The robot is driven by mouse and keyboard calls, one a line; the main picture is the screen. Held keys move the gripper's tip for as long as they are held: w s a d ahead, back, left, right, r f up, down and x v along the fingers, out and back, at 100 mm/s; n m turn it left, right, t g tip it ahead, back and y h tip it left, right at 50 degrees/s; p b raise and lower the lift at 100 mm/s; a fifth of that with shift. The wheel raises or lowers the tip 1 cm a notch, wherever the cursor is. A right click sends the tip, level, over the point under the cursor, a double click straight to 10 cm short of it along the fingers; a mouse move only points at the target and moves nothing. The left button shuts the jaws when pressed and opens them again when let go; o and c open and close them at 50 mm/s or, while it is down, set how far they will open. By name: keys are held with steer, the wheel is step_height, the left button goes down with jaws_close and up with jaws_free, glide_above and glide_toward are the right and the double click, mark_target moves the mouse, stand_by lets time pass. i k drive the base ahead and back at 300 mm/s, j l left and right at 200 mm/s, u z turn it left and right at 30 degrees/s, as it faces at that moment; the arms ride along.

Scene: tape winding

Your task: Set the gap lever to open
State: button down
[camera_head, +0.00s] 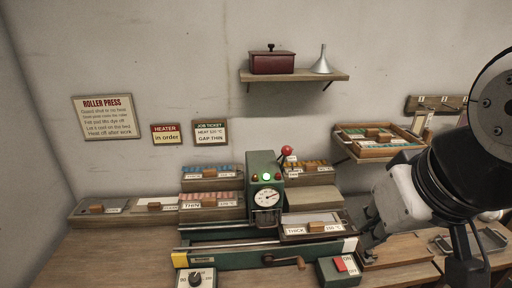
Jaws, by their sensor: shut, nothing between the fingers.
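My gripper (364,243) is at the lower right, shut and empty, low over the bench. It is right of and below the red knob, well apart from it. My arm hides part of the bench there.
Labelled trays, one marked THICK (310,231), flank the press. A crank handle (285,261) and a box with a red switch (340,265) are in front. A shelf (295,76) holds a dark red box and a funnel. A job ticket (210,132) reads GAP THIN.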

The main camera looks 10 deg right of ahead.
mark_target(286, 150)
steer(key=i+j, duration=0.65)
steer(key=j, duration=0.15)
